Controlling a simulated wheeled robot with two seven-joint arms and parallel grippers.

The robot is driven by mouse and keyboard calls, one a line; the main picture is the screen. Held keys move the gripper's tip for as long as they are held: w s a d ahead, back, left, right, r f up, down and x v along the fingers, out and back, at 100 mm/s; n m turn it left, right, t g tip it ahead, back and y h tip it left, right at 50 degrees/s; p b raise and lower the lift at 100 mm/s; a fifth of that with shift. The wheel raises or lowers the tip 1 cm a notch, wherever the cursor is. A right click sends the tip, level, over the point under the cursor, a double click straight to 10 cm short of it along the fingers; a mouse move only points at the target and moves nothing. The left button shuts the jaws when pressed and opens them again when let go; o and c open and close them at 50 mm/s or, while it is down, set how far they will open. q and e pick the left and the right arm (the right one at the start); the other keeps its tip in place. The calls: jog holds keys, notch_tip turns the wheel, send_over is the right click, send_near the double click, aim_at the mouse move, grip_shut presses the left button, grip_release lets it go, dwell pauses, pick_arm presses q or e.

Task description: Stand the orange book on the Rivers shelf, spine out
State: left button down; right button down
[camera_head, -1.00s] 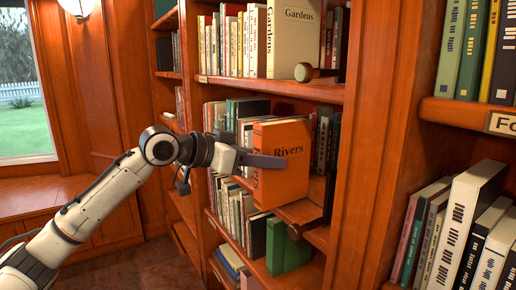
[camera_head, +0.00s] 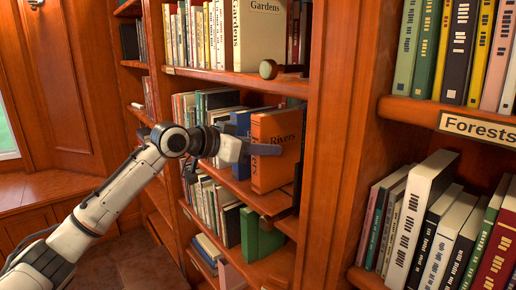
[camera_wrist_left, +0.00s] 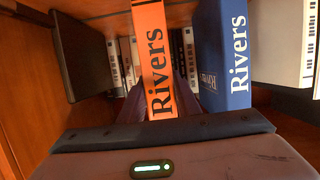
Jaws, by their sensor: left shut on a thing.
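The orange book (camera_head: 276,160), lettered "Rivers", stands upright at the front of the middle shelf (camera_head: 240,184) in the head view. My left gripper (camera_head: 262,149) is shut on it, with a finger across its cover. In the left wrist view the orange book (camera_wrist_left: 156,60) shows its lettered spine toward my wrist. A blue "Rivers" book (camera_wrist_left: 222,55) stands to its right there, and the blue book (camera_head: 240,122) shows behind the gripper in the head view. The orange book's lower back part is hidden. My right gripper is not in view.
A dark book (camera_wrist_left: 80,55) is left of the orange book. A shelf labelled "Forests" (camera_head: 478,127) is at the right, past an upright post.

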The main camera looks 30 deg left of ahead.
pick_arm(q)
jog(key=shift+w, duration=0.1)
dwell(0.7)
jog(key=c, duration=1.3)
grip_release()
jog(key=shift+o, duration=0.2)
jog(key=b+v, duration=0.3)
jog(key=v, duration=0.7)
jog(key=shift+s, duration=0.2)
jog(key=shift+s+d+f, duration=0.1)
jog(key=shift+f, duration=0.05)
